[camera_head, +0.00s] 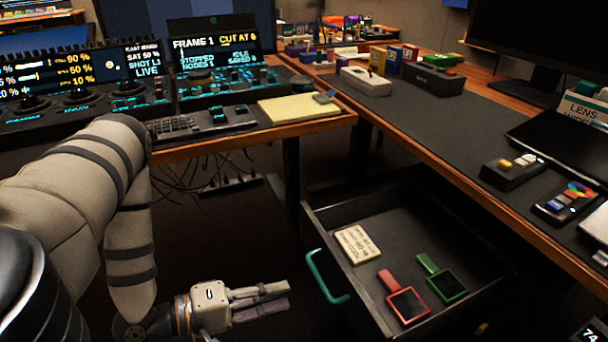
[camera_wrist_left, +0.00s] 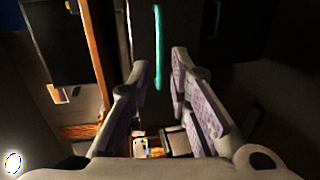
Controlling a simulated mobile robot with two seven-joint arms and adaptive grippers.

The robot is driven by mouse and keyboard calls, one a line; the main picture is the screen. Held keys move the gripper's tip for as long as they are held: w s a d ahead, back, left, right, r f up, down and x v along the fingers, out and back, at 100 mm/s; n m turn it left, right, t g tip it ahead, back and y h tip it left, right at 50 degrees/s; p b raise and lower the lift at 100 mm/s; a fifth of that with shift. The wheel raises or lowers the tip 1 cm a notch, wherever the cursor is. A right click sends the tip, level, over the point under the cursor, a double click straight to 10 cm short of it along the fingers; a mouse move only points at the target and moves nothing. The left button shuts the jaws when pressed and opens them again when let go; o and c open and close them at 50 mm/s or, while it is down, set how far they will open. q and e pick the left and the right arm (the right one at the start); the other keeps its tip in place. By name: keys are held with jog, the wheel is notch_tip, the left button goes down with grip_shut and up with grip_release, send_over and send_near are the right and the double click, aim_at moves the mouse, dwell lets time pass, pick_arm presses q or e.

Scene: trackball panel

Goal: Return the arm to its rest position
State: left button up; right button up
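My left arm (camera_head: 130,215) comes in from the left and bends down in the head view. Its gripper (camera_head: 286,294) is low in the picture, left of the open drawer (camera_head: 393,305) and apart from its teal handle (camera_head: 326,276). In the left wrist view the two fingers of the gripper (camera_wrist_left: 160,68) stand apart with nothing between them. The teal handle (camera_wrist_left: 159,45) shows beyond the fingertips there. My right gripper is in neither view.
The drawer holds a cream labelled card (camera_head: 357,244), a red-framed item (camera_head: 407,303) and a green-framed item (camera_head: 443,279). A control desk with a trackball panel (camera_head: 75,100) is near my arm's upper part. A wood-edged desk (camera_head: 450,175) runs above the drawer.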

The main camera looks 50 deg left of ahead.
pick_arm(q)
jog(key=shift+v, duration=0.95)
